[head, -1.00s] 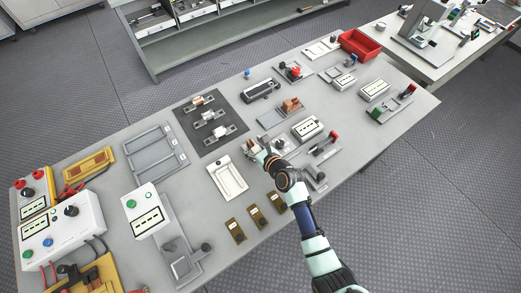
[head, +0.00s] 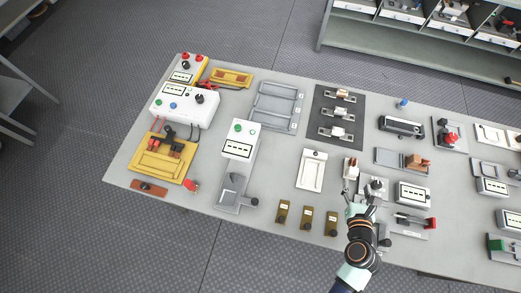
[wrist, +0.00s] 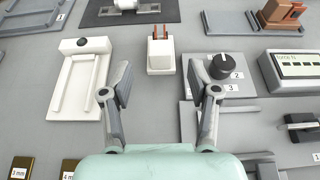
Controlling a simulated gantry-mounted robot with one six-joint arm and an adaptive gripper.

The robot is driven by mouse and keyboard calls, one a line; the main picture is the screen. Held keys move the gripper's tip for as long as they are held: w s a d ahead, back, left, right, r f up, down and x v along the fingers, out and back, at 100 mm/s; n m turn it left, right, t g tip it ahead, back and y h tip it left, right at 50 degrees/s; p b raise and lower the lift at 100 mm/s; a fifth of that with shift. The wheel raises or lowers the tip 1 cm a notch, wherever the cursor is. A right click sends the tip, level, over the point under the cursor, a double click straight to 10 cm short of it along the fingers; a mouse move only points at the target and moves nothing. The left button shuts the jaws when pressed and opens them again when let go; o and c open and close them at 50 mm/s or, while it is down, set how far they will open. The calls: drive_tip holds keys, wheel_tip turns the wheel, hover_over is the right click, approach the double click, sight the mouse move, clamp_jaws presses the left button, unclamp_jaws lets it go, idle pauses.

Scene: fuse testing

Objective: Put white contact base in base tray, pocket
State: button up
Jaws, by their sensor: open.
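A white block with two copper-coloured prongs, which looks like the white contact base (head: 350,167), stands on the table; it also shows in the wrist view (wrist: 160,58). My gripper (head: 360,198) is open and empty. In the wrist view, the fingers (wrist: 158,85) are spread on either side of the space just in front of the block, apart from it. A white shallow tray (head: 311,172) lies left of the block. A grey tray with several pockets (head: 277,84) lies farther back left. I cannot tell which one is the base tray.
A grey unit with a black knob (wrist: 222,66) stands close right of the block. A dark mat (head: 325,98) with metal holders lies behind. Several small brass blocks (head: 307,217) stand near the front edge. Bare table surrounds the block's front.

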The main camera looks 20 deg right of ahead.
drive_tip(key=w+a+r+n+t+y, duration=0.1)
drive_tip(key=w+a+r+n+y, duration=0.2)
drive_tip(key=w+a+r+n, duration=0.6)
drive_tip(key=w+a+r+n+t+y, duration=0.25)
drive_tip(key=w+a+r+n, duration=0.25)
drive_tip(key=w+a+n, duration=0.75)
drive_tip(key=s+a+r+n+y, duration=0.1)
drive_tip(key=s+a+r+n, duration=0.1)
drive_tip(key=a+r+n, duration=0.3)
drive_tip(key=s+a+r+n+y, duration=0.2)
drive_tip(key=a+r+n, duration=0.3)
drive_tip(key=a+n, duration=0.6)
drive_tip(key=s+n+g, duration=0.1)
drive_tip(key=n, duration=0.5)
drive_tip(key=shift+r, duration=0.2)
drive_tip(key=shift+o, duration=0.3)
drive_tip(key=shift+a+r+n, duration=0.1)
drive_tip(key=shift+a+n, duration=0.05)
drive_tip(key=shift+n, duration=0.2)
drive_tip(key=o, duration=0.3)
